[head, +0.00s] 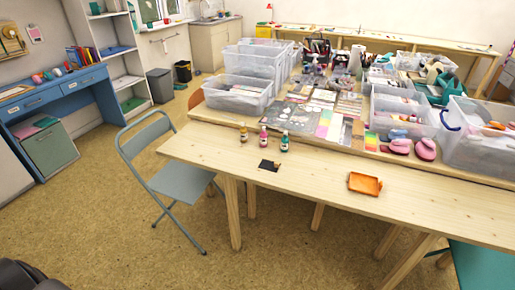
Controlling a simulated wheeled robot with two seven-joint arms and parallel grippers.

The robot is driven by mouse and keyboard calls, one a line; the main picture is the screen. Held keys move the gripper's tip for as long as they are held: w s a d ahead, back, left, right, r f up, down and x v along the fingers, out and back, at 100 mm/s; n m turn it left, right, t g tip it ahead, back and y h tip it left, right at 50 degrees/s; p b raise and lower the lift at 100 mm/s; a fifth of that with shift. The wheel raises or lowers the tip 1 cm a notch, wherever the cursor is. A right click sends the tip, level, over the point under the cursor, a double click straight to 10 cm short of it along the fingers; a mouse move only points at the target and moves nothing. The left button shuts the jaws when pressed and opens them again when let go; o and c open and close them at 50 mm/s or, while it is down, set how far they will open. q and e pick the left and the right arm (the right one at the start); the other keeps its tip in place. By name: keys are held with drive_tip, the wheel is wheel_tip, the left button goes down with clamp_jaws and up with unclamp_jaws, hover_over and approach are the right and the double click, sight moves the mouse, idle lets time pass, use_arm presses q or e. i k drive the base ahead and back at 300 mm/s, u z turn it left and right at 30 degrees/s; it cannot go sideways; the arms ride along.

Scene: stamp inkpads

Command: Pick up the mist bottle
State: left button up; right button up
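Several small items stand on the near wooden table (330,172). Three small bottles stand upright in a row near its back edge: a yellowish one (244,134), a pink one (263,136) and a teal-green one (284,142). I cannot tell which of them is the mist bottle. A small black inkpad-like square (269,165) lies flat in front of the bottles. An orange tray (364,184) lies to the right. Neither of my grippers is in view.
A grey folding chair (165,165) stands at the table's left end. Behind the bottles, a second table carries clear plastic bins (235,95), colour sheets (330,125) and pink items (425,149). The near table's front is mostly clear. A teal seat (485,265) is at bottom right.

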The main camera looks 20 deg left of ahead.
sight(243, 130)
drive_tip(key=u, duration=2)
drive_tip(key=i, duration=1.35)
drive_tip(key=z, duration=2)
